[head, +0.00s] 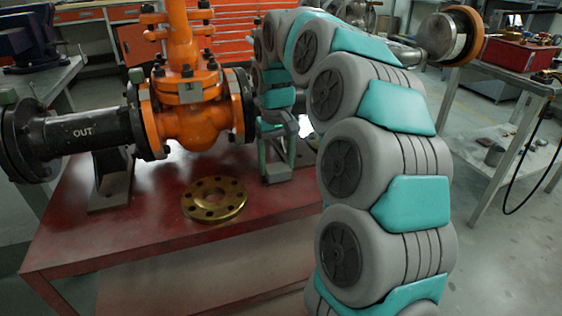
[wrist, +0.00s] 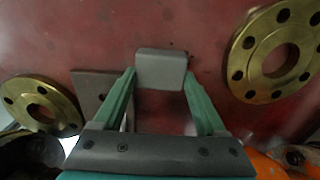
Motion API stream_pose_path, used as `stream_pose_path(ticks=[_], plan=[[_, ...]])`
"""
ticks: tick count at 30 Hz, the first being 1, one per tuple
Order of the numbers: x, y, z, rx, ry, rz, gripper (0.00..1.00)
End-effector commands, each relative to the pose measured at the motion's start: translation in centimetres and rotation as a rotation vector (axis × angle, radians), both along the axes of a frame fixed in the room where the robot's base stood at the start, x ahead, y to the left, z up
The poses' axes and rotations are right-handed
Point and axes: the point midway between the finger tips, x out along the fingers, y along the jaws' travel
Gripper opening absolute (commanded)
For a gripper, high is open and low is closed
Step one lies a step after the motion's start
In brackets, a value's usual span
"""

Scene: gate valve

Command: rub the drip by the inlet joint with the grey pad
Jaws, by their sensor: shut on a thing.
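My gripper (head: 277,158) is shut on the grey pad (head: 278,174), a small block between the green fingertips. It points down at the red bench top, right of the orange gate valve (head: 196,118). In the wrist view my gripper (wrist: 160,84) holds the pad (wrist: 160,68) close over the red surface; I cannot tell whether they touch. The valve's right-hand flange (head: 240,105) shows, but the pipe beyond it is mostly hidden by my arm. I cannot make out the drip clearly; small dark specks show beside the pad in the wrist view.
A brass flange (head: 214,199) lies on the red bench (head: 140,225); the wrist view shows two brass flanges, right (wrist: 250,72) and left (wrist: 64,118). A grey support plate (wrist: 92,84) is near the left finger. The black pipe marked OUT (head: 85,134) is left of the valve.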

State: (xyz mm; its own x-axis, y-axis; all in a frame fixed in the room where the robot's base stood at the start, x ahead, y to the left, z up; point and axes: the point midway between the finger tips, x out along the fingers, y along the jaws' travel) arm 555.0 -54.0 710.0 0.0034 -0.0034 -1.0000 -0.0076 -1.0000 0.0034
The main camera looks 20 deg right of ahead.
Motion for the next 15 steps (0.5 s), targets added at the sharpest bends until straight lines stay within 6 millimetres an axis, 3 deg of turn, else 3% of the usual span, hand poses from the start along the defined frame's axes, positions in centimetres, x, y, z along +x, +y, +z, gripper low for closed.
stream_pose_path(ticks=[15], plan=[[0.0, 2.9, -0.1, 0.001, 0.002, 0.005, 0.14]])
